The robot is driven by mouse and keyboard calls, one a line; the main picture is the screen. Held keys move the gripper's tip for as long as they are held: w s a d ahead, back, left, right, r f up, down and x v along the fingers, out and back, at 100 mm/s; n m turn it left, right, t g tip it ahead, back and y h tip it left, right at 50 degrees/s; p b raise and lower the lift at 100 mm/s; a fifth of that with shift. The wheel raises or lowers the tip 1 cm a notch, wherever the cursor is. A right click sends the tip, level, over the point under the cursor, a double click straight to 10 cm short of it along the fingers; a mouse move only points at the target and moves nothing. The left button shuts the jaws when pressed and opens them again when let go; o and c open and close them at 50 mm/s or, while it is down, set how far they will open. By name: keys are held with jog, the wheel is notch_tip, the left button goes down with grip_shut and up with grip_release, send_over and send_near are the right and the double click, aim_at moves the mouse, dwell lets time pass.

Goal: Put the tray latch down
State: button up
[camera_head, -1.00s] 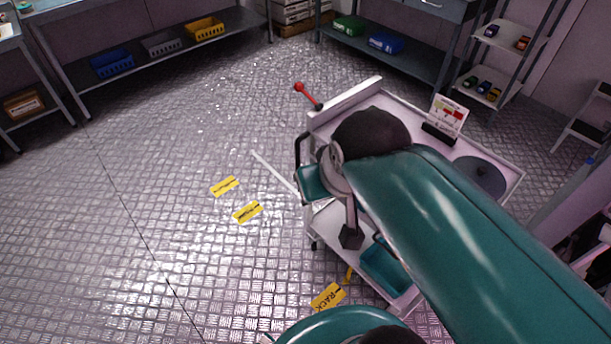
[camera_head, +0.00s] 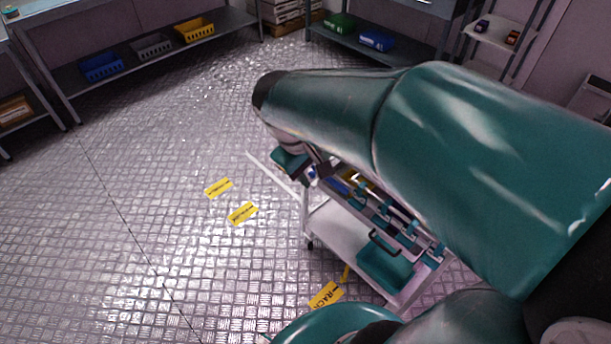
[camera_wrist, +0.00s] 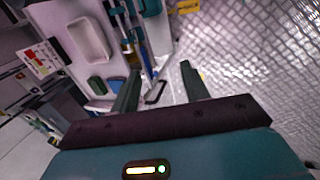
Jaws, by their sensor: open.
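My gripper (camera_wrist: 160,68) is open in the wrist view, its two dark green fingers apart with nothing held between them. Beyond the fingertips lies the white cart (camera_head: 335,233), whose top is mostly hidden behind my arm in the head view. A dark looped handle (camera_wrist: 156,93) shows between the fingers, apparently farther off; whether the fingers touch it I cannot tell. In the head view, a dark handle (camera_head: 384,244) shows by the cart's teal fittings. I cannot make out which part is the tray latch. The red-knobbed lever is not visible now.
A teal bin (camera_head: 384,272) sits on the cart's lower shelf. Yellow floor labels (camera_head: 242,213) lie left of the cart, where the metal floor is clear. Shelves with a blue basket (camera_head: 102,66) and a yellow basket (camera_head: 195,29) stand at the back.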

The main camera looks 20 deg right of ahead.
jog(key=w+f+n+g+h, duration=0.2)
jog(key=w+f+n+h, duration=0.6)
jog(key=w+f, duration=0.7)
jog(key=n+t+h, duration=0.5)
jog(key=n+t, duration=0.3)
jog(key=n, duration=0.2)
send_near(311, 175)
jog(key=x, duration=0.8)
jog(key=shift+w+f, duration=0.1)
jog(key=shift+w, duration=0.1)
grip_shut()
